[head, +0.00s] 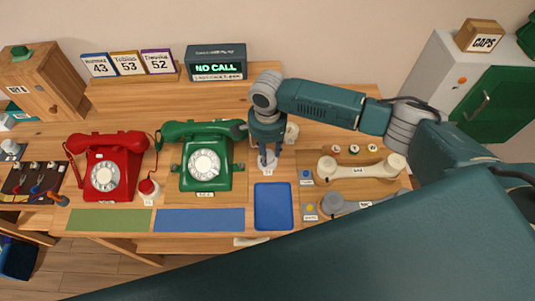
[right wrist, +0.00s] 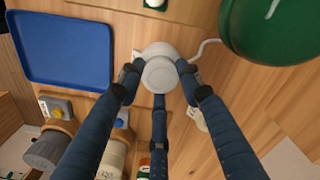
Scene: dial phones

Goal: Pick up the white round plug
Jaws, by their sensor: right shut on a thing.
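The white round plug (head: 267,161) stands on the table just right of the green dial phone (head: 204,160) and above the blue tray (head: 273,206). My right gripper (head: 268,152) points down over it, its fingers shut around it. In the right wrist view the round white plug (right wrist: 160,73) sits between the fingertips of my right gripper (right wrist: 160,80), with a white cord leading off to the right. Whether it is clear of its base cannot be told. My left gripper is not in view.
A red dial phone (head: 104,170) stands at the left, with a red round plug (head: 147,187) beside it. A cream handset (head: 361,168) and a grey handset (head: 346,204) lie at the right. A large teal part of mine covers the lower right.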

